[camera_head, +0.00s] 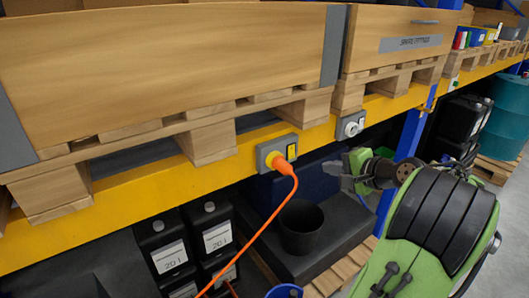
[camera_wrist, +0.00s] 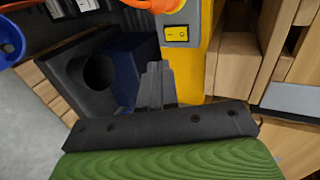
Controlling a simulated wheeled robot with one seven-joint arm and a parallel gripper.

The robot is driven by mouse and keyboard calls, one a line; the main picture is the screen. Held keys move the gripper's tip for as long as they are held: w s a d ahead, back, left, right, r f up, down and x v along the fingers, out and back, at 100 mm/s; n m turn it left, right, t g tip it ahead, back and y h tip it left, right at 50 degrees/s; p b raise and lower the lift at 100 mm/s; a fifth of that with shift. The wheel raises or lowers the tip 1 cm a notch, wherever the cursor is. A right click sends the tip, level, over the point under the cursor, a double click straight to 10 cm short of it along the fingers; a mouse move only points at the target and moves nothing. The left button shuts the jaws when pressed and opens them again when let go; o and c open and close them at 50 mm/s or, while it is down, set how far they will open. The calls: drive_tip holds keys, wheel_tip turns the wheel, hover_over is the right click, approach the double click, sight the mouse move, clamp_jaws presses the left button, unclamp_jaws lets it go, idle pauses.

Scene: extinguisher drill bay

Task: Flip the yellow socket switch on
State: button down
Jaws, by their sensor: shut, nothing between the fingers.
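The yellow socket switch (camera_head: 291,151) is a small rocker on a grey socket box (camera_head: 264,152) fixed to the yellow shelf beam. In the wrist view, my gripper's fingers (camera_wrist: 155,68) point toward the beam, just below the switch.
A second grey box with a white round fitting (camera_head: 351,128) is on the beam to the right. Wooden crates on pallets (camera_head: 205,140) stand above. A black bucket (camera_head: 301,228) and black canisters (camera_head: 167,245) are below. The orange cable (camera_head: 252,240) hangs down in front.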

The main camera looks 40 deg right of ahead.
sight(292, 153)
drive_tip(key=shift+s+d, duration=0.3)
drive_tip(key=x, duration=0.4)
drive_tip(key=r+x, duration=0.1)
drive_tip(key=x, duration=0.9)
drive_tip(key=shift+w+r+p, duration=0.2)
drive_tip(key=shift+w+p, duration=0.05)
drive_tip(key=shift+p, duration=0.05)
drive_tip(key=shift+w+f, duration=0.15)
drive_tip(key=shift+w, duration=0.05)
drive_tip(key=shift+d+r+p, duration=0.1)
drive_tip(key=shift+r+p, duration=0.85)
drive_tip(key=shift+r, duration=0.05)
drive_tip(key=shift+f, duration=0.1)
